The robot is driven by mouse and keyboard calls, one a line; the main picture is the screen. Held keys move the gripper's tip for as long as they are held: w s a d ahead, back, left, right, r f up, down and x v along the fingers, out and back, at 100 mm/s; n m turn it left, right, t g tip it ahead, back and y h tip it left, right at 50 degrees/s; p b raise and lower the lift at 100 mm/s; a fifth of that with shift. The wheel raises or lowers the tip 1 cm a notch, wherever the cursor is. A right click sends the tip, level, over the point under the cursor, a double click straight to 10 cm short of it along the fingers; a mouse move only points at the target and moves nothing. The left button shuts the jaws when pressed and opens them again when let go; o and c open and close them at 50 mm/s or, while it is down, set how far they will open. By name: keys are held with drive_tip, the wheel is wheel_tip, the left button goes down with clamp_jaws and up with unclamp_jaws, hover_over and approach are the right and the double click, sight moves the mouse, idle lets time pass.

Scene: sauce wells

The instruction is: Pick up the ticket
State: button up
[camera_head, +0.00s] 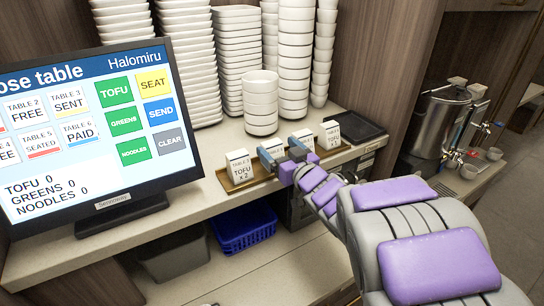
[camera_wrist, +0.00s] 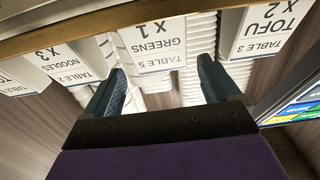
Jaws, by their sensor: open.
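Several white tickets stand upright in a row on a brown tray (camera_head: 228,184). The nearest is the TABLE 3 TOFU ticket (camera_head: 240,168), which the wrist view shows at upper right (camera_wrist: 262,32). The TABLE 5 GREENS x1 ticket (camera_wrist: 156,44) is at the middle of the wrist view, upside down. The TABLE 2 NOODLES x3 ticket (camera_wrist: 66,62) is left of it. My gripper (camera_head: 281,151) is open, in front of the row. In the wrist view its blue fingers (camera_wrist: 162,76) spread to either side of the GREENS ticket, with nothing visibly held. My gripper partly hides the middle tickets in the head view.
An order screen (camera_head: 95,125) stands left of the tray on the counter. Stacks of white bowls (camera_head: 262,100) and plates rise behind the tickets. A black tray (camera_head: 356,128) lies right of them. A blue basket (camera_head: 244,230) is below the counter. A metal urn (camera_head: 436,120) stands further right.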

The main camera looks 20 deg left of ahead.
sight(269, 141)
drive_tip(key=shift+b+x, duration=0.7)
drive_tip(key=shift+x, duration=1.95)
drive_tip(key=shift+s, duration=0.1)
drive_tip(key=shift+c, duration=0.2)
drive_tip(key=c, duration=1)
